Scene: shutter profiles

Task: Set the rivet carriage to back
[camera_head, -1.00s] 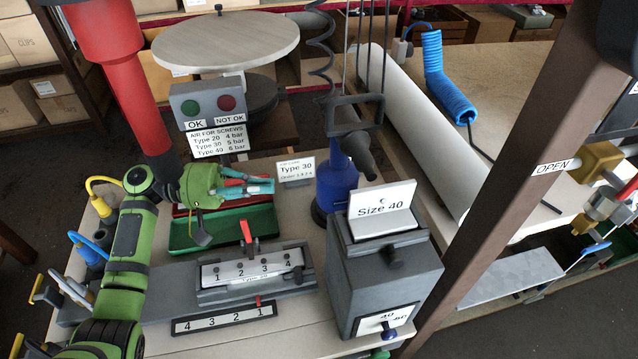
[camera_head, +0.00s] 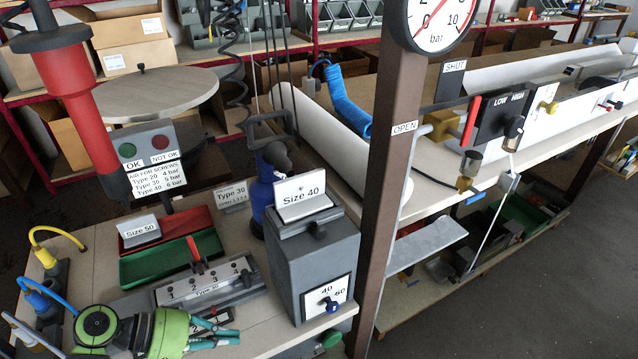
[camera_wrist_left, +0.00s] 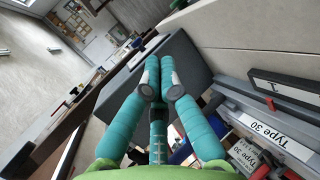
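No part is labelled as the rivet carriage, so I cannot tell for sure which it is. A grey fixture with a strip numbered 1 to 4 (camera_head: 205,284) and a red lever (camera_head: 194,250) stands on the near bench. My right gripper is out of view.
A brown post (camera_head: 384,190) with a pressure gauge (camera_head: 438,20) rises right of the box. Beyond it are a LOW/HIGH panel (camera_head: 497,118) and a white roll (camera_head: 330,150). Red (camera_head: 185,224) and green (camera_head: 150,266) trays and a blue bottle-shaped tool (camera_head: 262,190) stand behind the fixture.

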